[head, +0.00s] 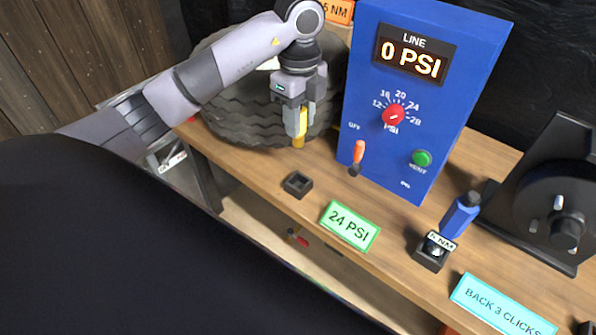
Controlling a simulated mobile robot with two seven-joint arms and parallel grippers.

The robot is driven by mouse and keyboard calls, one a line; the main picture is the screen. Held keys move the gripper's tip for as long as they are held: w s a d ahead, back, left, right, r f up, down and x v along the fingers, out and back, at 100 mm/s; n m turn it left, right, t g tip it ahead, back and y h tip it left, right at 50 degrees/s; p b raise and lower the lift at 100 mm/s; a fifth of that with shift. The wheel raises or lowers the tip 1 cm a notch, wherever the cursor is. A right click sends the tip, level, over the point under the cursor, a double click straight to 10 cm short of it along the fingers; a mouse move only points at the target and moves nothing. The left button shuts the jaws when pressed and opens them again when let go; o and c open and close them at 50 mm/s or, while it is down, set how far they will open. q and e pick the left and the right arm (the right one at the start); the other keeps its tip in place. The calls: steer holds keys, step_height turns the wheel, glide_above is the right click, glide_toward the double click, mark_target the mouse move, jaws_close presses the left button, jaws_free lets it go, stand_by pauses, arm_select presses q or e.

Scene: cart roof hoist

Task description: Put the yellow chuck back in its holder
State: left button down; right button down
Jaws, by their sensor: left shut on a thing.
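The yellow chuck (299,138) is in my left gripper (297,125), between its fingers. The gripper points down and holds the chuck above the wooden bench, in front of the dark tire. A small black square holder (297,184) with an empty-looking recess sits on the bench below the chuck, nearer the front edge. The chuck and the holder are apart. My right gripper is not in view.
A blue panel (420,90) reading 0 PSI stands right of the gripper, with an orange lever (358,153). A green 24 PSI card (350,226) lies right of the holder. A blue-handled tool (461,214) stands in a black holder (432,256). A stacked tire (235,105) is behind.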

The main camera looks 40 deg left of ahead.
arm_select(q)
steer(key=shift+f, duration=7.2)
steer(key=c, duration=0.8)
jaws_free()
steer(key=shift+f, duration=0.1)
